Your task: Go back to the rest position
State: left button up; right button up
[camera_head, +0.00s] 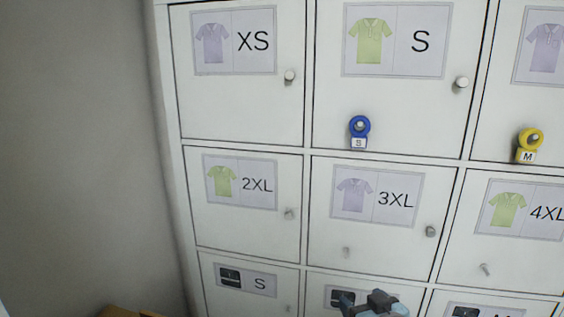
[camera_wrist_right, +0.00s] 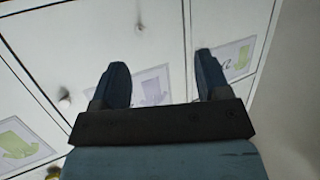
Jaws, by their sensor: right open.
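My right gripper (camera_head: 364,300) shows at the bottom edge of the head view, in front of the lower row of lockers. In the right wrist view its two dark fingers (camera_wrist_right: 162,85) stand wide apart with nothing between them. Behind them is the white locker front (camera_wrist_right: 85,50) with shirt labels, seen upside down. How far the fingers are from the doors is hard to tell. My left gripper is not in either view.
The white locker (camera_head: 240,112) has closed doors with size labels and small knobs. A blue S ring tag (camera_head: 359,127) and a yellow M ring tag (camera_head: 530,142) hang on its front. A grey wall (camera_head: 80,140) is at the left. A brown object (camera_head: 125,311) shows at the bottom left.

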jog(key=s+d+f+g, duration=0.3)
jog(key=s+f, duration=2.1)
jog(key=f, duration=0.3)
jog(key=shift+s+d+f, duration=0.15)
jog(key=shift+s+f, duration=0.05)
jog(key=shift+f, duration=0.15)
